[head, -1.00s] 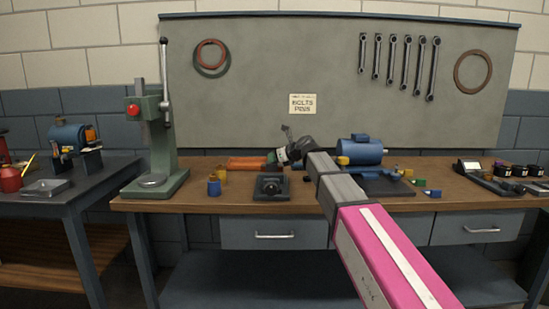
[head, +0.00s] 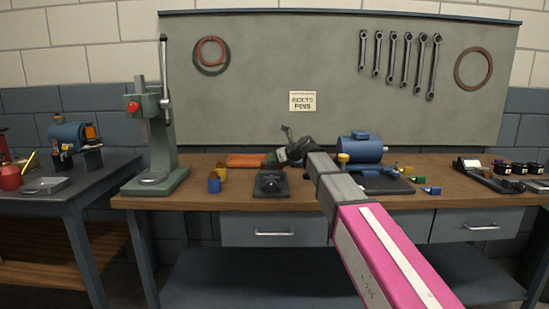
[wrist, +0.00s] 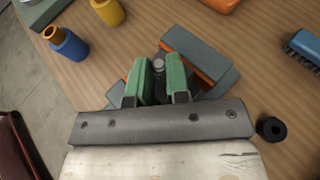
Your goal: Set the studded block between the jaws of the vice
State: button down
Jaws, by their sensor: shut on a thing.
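My gripper (wrist: 158,82) has green finger pads shut on a small grey piece with a round stud on top (wrist: 158,64), which I take for the studded block. The pads hide most of it. In the wrist view the vice (wrist: 200,55), grey with orange-lined jaws, lies below and just beyond the fingers. The fingers hide part of its jaw gap, and I cannot tell whether the block touches it. In the head view the vice (head: 270,185) is a dark block with a round front knob on the bench, and my gripper (head: 273,158) is above and behind it.
A blue pot (head: 214,186) and a yellow pot (wrist: 108,11) stand left of the vice. An orange tray (head: 246,160) lies behind it. A black ring (wrist: 271,130) and a blue ridged thing (wrist: 304,48) lie to the right. A green press (head: 158,150) stands farther left.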

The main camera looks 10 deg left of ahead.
jog(key=shift+f, duration=0.7)
dwell(0.6)
jog(key=c, duration=1)
grip_release()
jog(key=shift+r, duration=4)
jog(key=shift+d, duration=0.1)
